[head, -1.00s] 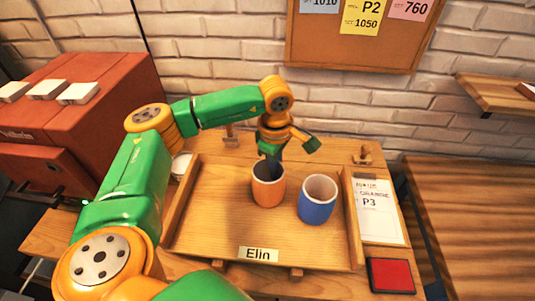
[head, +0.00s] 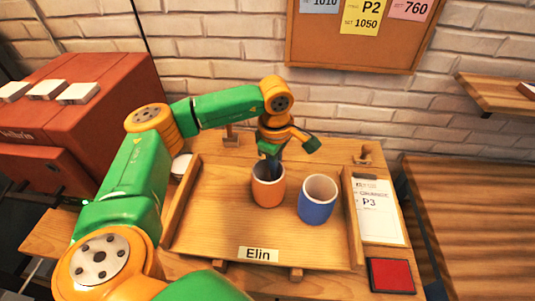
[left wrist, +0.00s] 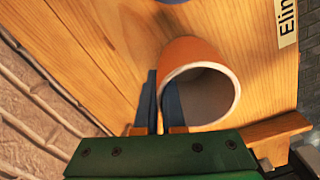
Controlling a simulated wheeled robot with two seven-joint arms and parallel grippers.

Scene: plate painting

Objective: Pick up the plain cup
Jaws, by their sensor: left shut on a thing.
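An orange cup (head: 268,190) with a pale rim stands upright on a wooden tray (head: 215,225) labelled "Elin". A blue cup (head: 316,207) with a white inside stands just right of it. No pattern shows on either cup. My left gripper (head: 270,170) reaches down from behind at the orange cup's rim. In the left wrist view its two dark fingers (left wrist: 160,103) are close together at the edge of the orange cup (left wrist: 195,52), shut on its wall. The cup's side hides part of the grip. My right gripper is not in view.
A clipboard (head: 380,215) marked P3 and a red pad (head: 391,276) lie right of the tray. A wooden stamp (head: 364,155) stands behind them. The tray has raised side walls, and its left part is clear. A brick wall is behind.

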